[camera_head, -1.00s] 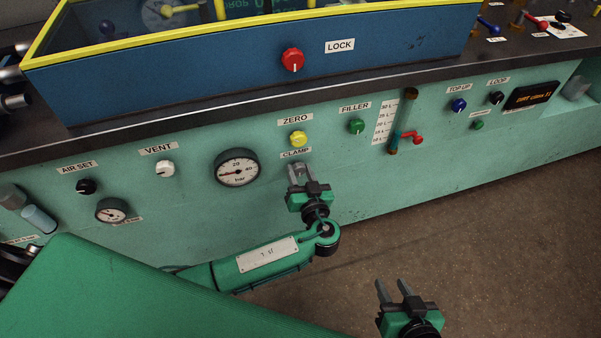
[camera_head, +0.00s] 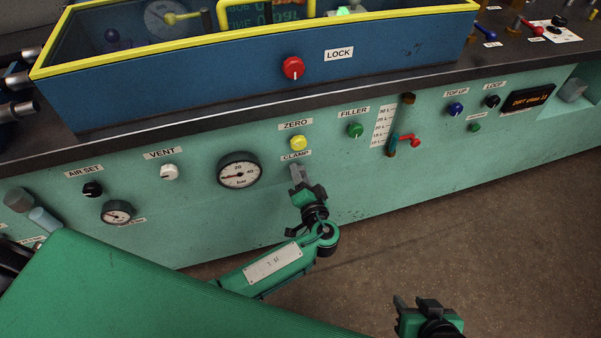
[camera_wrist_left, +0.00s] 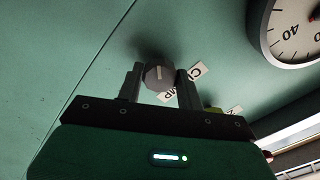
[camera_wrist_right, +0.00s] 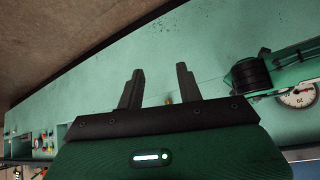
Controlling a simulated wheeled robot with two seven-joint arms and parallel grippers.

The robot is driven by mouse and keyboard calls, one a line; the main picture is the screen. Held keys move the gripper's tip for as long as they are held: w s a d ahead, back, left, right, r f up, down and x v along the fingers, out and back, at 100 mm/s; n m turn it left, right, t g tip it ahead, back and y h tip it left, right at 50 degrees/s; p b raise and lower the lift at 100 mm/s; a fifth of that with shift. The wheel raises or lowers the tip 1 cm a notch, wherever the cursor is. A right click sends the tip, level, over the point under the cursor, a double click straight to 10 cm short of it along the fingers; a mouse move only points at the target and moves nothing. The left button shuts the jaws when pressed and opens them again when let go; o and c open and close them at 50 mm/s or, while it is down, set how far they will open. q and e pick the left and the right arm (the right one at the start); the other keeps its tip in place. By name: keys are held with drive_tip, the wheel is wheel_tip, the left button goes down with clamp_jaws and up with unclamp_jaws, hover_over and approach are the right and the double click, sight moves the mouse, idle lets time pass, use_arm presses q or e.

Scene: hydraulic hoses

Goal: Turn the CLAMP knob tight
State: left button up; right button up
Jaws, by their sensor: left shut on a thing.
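The CLAMP knob (camera_wrist_left: 159,74) is grey with a pale pointer line, on the green panel under the CLAMP label (camera_head: 295,156). In the left wrist view it sits between the two fingers of my left gripper (camera_wrist_left: 160,84), which is shut on it. In the head view my left gripper (camera_head: 298,174) points up at the panel just below that label and mostly hides the knob. My right gripper (camera_head: 416,303) is low over the floor at the right, away from the panel. The right wrist view shows its fingers (camera_wrist_right: 160,75) apart and empty.
The yellow ZERO knob (camera_head: 298,143) is close above the CLAMP label. A pressure gauge (camera_head: 239,170) is to the left. The green FILLER knob (camera_head: 355,130) and a red-handled valve (camera_head: 410,139) are to the right. Open floor (camera_head: 500,240) lies below the panel.

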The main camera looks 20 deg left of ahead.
drive_tip(key=s+d+r+g+h+p, duration=0.2)
drive_tip(key=s+d+g+p, duration=0.1)
drive_tip(key=s+d+g, duration=0.15)
use_arm(q)
drive_tip(key=shift+m+p, duration=0.8)
drive_tip(key=shift+m, duration=4.2)
use_arm(e)
drive_tip(key=shift+m, duration=0.3)
drive_tip(key=shift+d+x, duration=0.2)
drive_tip(key=shift+x, duration=1.15)
drive_tip(key=shift+d+x, duration=0.2)
drive_tip(key=shift+x, duration=1.15)
use_arm(q)
drive_tip(key=shift+d, duration=0.1)
use_arm(e)
drive_tip(key=shift+w+f, duration=0.1)
use_arm(q)
drive_tip(key=o, duration=1)
